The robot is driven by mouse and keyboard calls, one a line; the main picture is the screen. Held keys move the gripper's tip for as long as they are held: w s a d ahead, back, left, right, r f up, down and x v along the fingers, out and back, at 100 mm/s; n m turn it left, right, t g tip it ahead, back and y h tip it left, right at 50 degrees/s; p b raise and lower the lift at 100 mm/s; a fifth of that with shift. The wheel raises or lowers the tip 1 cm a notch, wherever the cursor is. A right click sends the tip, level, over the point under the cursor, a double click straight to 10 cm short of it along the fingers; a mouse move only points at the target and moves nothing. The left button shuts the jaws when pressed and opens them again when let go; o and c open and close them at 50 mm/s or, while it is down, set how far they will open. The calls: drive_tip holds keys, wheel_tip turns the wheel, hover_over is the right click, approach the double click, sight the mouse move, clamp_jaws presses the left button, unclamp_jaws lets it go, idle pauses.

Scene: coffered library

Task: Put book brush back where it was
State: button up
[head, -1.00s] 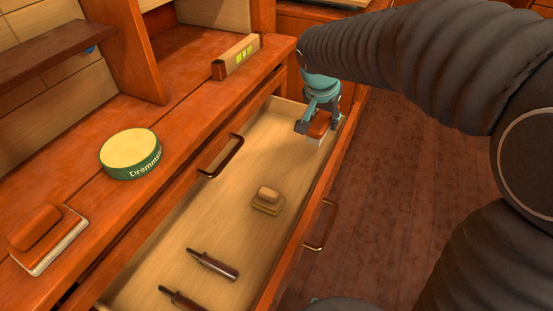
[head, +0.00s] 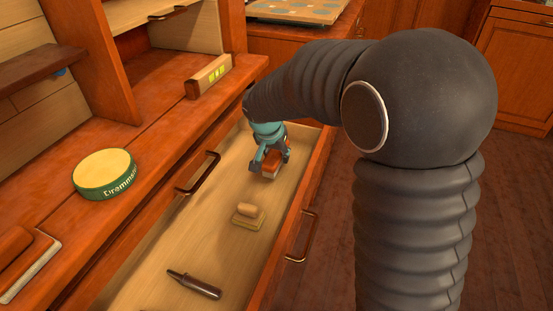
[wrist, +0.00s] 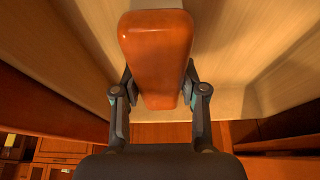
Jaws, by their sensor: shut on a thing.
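My gripper (head: 268,163) is shut on the book brush (head: 272,171), an orange-brown block with a pale edge below. It is at the far end of the open drawer (head: 207,248), over the drawer's pale floor. I cannot tell whether the brush touches the floor. In the wrist view the brush (wrist: 155,45) lies between the two fingers of my gripper (wrist: 160,98), its rounded brown top toward the camera. The gripper hides part of the brush in the head view.
A tan block on an olive base (head: 247,215) and a dark-handled tool (head: 194,284) lie in the drawer. Drawer floor between tools is clear.

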drive_tip(key=shift+f, duration=0.95)
drive_tip(key=shift+f, duration=0.2)
drive_tip(key=o, duration=1)
drive_tip(key=shift+r, duration=0.1)
